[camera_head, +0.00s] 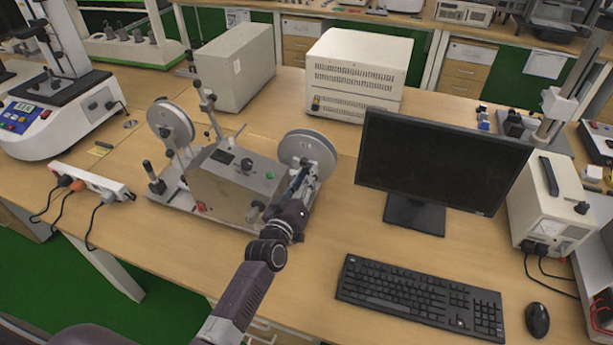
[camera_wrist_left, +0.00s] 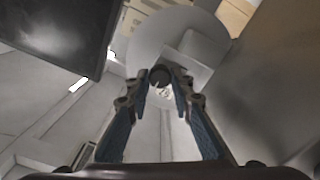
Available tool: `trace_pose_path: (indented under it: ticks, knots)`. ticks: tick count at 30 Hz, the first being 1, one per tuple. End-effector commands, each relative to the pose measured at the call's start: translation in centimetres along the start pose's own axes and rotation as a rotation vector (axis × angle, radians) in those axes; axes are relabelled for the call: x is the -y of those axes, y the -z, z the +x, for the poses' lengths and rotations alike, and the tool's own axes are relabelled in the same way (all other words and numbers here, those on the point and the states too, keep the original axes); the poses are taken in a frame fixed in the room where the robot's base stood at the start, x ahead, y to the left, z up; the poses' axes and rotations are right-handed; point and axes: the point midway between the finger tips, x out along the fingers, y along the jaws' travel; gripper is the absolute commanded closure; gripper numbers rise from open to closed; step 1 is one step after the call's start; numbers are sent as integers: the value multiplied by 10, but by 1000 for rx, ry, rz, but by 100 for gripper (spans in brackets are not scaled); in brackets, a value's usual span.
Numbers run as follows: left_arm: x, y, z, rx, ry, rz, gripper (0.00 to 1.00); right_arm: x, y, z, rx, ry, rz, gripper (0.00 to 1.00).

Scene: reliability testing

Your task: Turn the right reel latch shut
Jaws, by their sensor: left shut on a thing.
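The winding machine (camera_head: 232,185) stands on the bench with a left reel (camera_head: 170,122) and a right reel (camera_head: 308,150). My left gripper (camera_head: 301,178) is at the front of the right reel, and its fingers and wrist hide part of the reel's hub. In the left wrist view, the pale disc of the right reel (camera_wrist_left: 150,38) fills the top middle. A small dark round knob, the right reel latch (camera_wrist_left: 159,75), sits between the fingertips of the left gripper (camera_wrist_left: 161,82), which is shut on it. The latch's exact turn angle is hard to tell. My right gripper is out of view.
A monitor (camera_head: 440,160) stands close to the right of the reel, with a keyboard (camera_head: 420,297) and mouse (camera_head: 537,320) in front. Two instrument boxes (camera_head: 235,65) (camera_head: 358,72) stand behind. A power strip (camera_head: 92,182) lies at the left.

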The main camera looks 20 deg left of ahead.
Motion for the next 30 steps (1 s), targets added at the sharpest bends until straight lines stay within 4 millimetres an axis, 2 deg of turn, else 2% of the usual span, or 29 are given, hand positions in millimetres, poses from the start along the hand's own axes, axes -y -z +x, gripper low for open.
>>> trace_pose_path:
  ticks: [9, 23, 24, 28, 30]
  knots:
    - [1, -1, 0, 2, 1, -89, 100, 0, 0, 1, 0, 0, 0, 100]
    - [0, -1, 0, 2, 1, -101, 100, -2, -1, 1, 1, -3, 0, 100]
    - [0, -1, 0, 2, 1, -101, 75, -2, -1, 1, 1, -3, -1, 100]
    - [0, -1, 0, 1, 1, -100, 61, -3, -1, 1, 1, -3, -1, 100]
    - [0, 0, 0, 1, 1, -100, 61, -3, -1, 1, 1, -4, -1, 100]
